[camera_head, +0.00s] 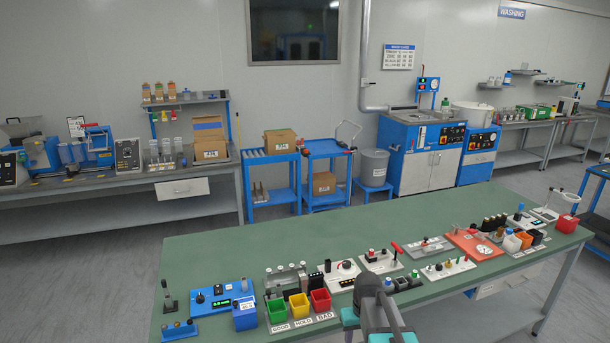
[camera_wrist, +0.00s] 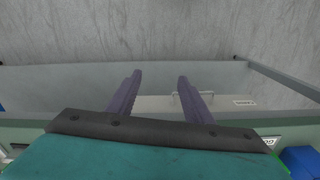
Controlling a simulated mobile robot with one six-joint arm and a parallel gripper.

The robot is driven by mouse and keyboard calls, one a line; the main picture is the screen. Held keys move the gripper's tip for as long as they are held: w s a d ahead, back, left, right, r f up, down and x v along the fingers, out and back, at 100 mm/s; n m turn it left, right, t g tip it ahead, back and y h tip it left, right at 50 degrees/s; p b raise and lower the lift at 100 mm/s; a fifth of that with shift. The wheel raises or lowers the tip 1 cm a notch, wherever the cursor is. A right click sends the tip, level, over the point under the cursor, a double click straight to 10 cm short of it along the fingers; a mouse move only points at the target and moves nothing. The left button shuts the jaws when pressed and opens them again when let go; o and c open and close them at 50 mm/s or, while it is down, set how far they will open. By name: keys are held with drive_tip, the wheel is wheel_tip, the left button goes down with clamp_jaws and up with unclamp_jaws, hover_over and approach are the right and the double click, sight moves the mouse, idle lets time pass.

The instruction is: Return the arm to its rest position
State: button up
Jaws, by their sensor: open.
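My gripper is open and empty in the wrist view (camera_wrist: 157,82), its two dark purple fingers apart with nothing between them. Behind the fingers are grey floor and the grey lower shelf of the bench. In the head view my grey and teal arm rises at the bottom centre, in front of the near edge of the green-topped bench (camera_head: 210,262). The fingertips cannot be made out in the head view.
Green (camera_head: 276,310), yellow (camera_head: 299,305) and red (camera_head: 320,299) bins stand on the bench just left of my arm. A blue box (camera_head: 245,316) and small instruments line the bench. Its far left top is clear. A white drawer (camera_wrist: 160,103) shows in the wrist view.

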drive_tip(key=s+f+m+g+b, duration=0.1)
drive_tip(key=s+f+g+b, duration=0.4)
drive_tip(key=s+f, duration=2.9)
drive_tip(key=s+b, duration=0.1)
drive_tip(key=b, duration=0.4)
drive_tip(key=shift+s+f+m+g, duration=0.2)
drive_tip(key=shift+s+m+g, duration=0.1)
drive_tip(key=shift+s+g, duration=0.1)
